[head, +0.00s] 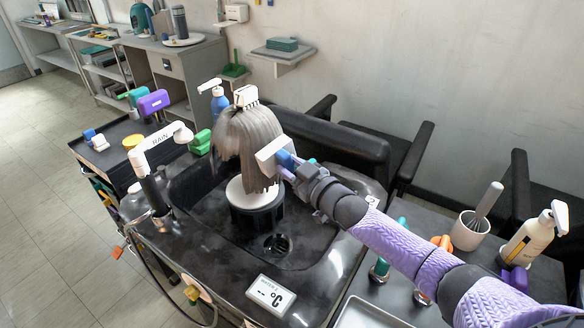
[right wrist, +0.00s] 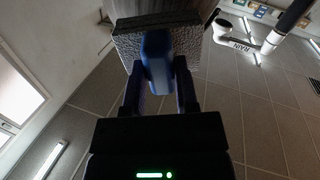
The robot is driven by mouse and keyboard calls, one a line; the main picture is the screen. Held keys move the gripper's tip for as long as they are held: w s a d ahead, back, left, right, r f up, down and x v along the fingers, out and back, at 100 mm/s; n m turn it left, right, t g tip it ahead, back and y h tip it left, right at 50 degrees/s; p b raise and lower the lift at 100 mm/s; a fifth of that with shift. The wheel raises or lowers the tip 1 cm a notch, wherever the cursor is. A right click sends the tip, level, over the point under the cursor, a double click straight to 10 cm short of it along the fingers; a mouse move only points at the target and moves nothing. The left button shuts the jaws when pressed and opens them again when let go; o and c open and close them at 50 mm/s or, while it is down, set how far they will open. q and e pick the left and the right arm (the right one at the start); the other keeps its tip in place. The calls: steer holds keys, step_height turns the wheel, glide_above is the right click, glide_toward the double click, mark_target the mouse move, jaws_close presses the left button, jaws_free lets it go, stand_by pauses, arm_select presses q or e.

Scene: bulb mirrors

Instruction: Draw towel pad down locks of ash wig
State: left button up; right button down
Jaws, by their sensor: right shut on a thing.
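The ash wig (head: 246,140) sits on a stand with a white base (head: 250,195) and a black lower part, inside the black basin. Its grey locks hang straight down. A white clip-like piece (head: 246,96) is on its top. My right gripper (head: 292,165) is shut on the blue handle of the towel pad (head: 270,152). The pad lies against, or very close to, the right side of the locks. In the right wrist view the pad (right wrist: 150,30) shows a rough, textured edge beyond the blue handle (right wrist: 157,62), with hair (right wrist: 185,10) behind it. My left gripper is not in view.
A white shower head (head: 180,133) stands left of the wig, and a blue bottle (head: 218,105) stands behind it. A temperature display (head: 270,293) is on the basin's front edge. The right-hand counter holds a mortar (head: 468,230) and a pump bottle (head: 530,235).

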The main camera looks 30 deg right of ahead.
steer(key=shift+w+a+b, duration=0.2)
steer(key=shift+w+b, duration=0.15)
steer(key=shift+w, duration=0.2)
steer(key=shift+s+r, duration=0.1)
steer(key=p+v, duration=0.4)
steer(key=shift+s+r, duration=0.15)
steer(key=shift+r, duration=0.05)
steer(key=shift+s+d+f, duration=0.1)
steer(key=shift+s+f, duration=0.05)
steer(key=shift+s, duration=0.15)
steer(key=b+x, duration=0.1)
steer(key=x, duration=0.1)
steer(key=b+x, duration=0.2)
steer(key=shift+d+f, duration=0.1)
steer(key=shift+f, duration=0.3)
steer(key=shift+r, duration=0.15)
steer(key=shift+s+r, duration=0.1)
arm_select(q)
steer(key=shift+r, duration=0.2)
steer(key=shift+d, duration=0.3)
